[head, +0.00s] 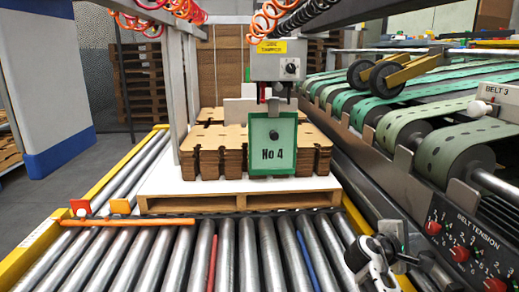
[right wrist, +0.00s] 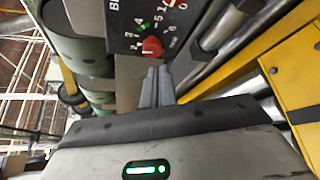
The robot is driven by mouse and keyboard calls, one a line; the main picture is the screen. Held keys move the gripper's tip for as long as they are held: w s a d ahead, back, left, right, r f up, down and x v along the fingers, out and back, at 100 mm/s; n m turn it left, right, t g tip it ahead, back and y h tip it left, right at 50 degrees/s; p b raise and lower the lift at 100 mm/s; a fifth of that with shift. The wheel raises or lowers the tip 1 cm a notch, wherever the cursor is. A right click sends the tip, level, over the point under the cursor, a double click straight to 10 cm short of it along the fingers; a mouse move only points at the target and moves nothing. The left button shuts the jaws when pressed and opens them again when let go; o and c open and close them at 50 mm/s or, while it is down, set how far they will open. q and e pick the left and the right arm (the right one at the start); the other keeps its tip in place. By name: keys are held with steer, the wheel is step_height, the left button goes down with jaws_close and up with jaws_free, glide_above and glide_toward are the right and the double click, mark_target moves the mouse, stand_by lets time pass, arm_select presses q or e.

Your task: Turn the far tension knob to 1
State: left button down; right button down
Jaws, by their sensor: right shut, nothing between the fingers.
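The black belt tension panel (head: 468,243) stands at the lower right of the head view with several red knobs in a row. The far tension knob (head: 433,227) is the one highest in the picture. In the right wrist view a red knob (right wrist: 151,46), by the start of the panel's lettering, appears to be this one, with numbers around it; its exact setting is too small to tell. My right gripper (head: 404,259) is shut and empty. In the right wrist view its fingertips (right wrist: 158,72) are just below this knob; I cannot tell whether they touch. My left gripper is out of view.
Another red knob (right wrist: 169,3) sits close by. Green belts (head: 400,110) and their rollers run behind the panel. A roller conveyor (head: 205,258) with a pallet (head: 240,199) of brown stacked blanks fills the middle. A grey control box (head: 279,65) hangs above it.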

mark_target(434, 228)
steer(key=d, duration=0.6)
steer(key=shift+w+d, duration=0.2)
steer(key=shift+d, duration=0.15)
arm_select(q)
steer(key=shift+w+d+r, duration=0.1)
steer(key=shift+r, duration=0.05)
arm_select(e)
steer(key=shift+f, duration=0.1)
arm_select(q)
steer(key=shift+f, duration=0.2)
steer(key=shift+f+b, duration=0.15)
steer(key=shift+b, duration=0.2)
arm_select(e)
steer(key=shift+w, duration=0.25)
